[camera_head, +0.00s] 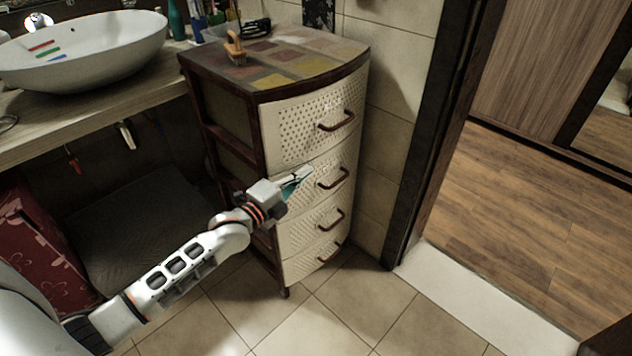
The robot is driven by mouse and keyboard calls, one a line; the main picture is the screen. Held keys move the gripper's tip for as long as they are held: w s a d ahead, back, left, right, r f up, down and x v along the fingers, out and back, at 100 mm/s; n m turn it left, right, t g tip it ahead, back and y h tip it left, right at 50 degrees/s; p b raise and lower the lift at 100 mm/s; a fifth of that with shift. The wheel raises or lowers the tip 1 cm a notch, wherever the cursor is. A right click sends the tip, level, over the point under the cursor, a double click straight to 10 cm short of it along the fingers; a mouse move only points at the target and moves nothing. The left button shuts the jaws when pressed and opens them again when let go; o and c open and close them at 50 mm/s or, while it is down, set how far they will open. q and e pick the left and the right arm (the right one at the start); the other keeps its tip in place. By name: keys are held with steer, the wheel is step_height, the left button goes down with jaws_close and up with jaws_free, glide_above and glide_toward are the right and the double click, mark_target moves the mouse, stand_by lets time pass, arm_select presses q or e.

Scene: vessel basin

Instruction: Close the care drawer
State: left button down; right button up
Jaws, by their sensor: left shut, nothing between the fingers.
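A brown drawer unit (215,100) stands in the middle, with several cream perforated drawer fronts and brown bar handles. No label shows which one is the care drawer. The top drawer front (295,128) and the second drawer front (345,166) look about in line with the fronts below; I cannot tell whether any small gap is left. My left gripper (299,178) is shut and empty at the second drawer front, left of its handle (334,179). I cannot tell whether its tips touch the front. It hides the left part of that front. My right gripper is out of view.
A white basin (85,50) sits on the counter (95,115) at left. A dark red patterned box (40,245) is under it. The dark door frame (430,130) is at right. Tiled floor in front is clear.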

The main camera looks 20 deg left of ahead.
arm_select(q)
steer(key=shift+w+a+r, duration=0.1)
steer(key=shift+a, duration=0.25)
